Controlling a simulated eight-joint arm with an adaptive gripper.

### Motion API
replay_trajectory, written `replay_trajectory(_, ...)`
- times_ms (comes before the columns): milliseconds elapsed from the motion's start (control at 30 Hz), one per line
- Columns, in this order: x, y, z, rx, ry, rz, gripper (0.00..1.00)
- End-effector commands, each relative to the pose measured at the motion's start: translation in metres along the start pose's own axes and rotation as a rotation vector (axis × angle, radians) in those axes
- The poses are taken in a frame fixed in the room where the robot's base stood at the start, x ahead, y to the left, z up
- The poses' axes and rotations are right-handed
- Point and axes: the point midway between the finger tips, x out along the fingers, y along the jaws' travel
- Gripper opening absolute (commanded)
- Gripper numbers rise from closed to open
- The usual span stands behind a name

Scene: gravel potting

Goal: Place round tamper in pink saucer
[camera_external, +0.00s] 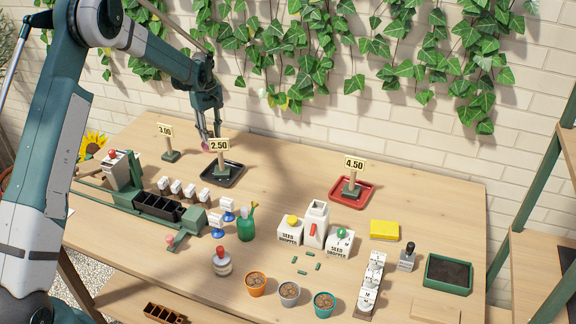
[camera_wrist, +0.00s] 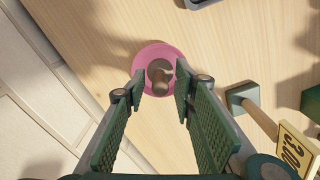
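The pink saucer (camera_wrist: 148,52) lies on the wooden table, beyond my fingertips in the wrist view. A brown round piece with a knob-like handle (camera_wrist: 160,76), which looks like the round tamper, appears within the saucer's rim. My gripper (camera_wrist: 160,88) is open, with a finger on each side of this piece and visible gaps between. In the external view my gripper (camera_external: 211,133) points down at the back left of the table. Only a bit of the saucer (camera_external: 206,147) shows there, and the tamper is hidden.
A 3.00 price sign (camera_external: 170,155) stands left of my gripper. A black tray (camera_external: 235,182) with a 2.50 sign (camera_external: 219,146) is close in front. A red tray (camera_external: 368,190) is farther right. The brick wall (camera_external: 300,85) is behind. Several pots and boxes stand forward.

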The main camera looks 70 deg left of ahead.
Motion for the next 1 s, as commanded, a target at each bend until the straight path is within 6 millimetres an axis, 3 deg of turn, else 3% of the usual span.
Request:
replay_trajectory(467, -0.007, 0.0, 0.0, 0.0, 0.0, 0.0, 0.27)
replay_trajectory(667, -0.028, 0.0, 0.0, 0.0, 0.0, 0.0, 0.27)
replay_trajectory(1000, -0.082, 0.0, 0.0, 0.0, 0.0, 0.0, 0.27)
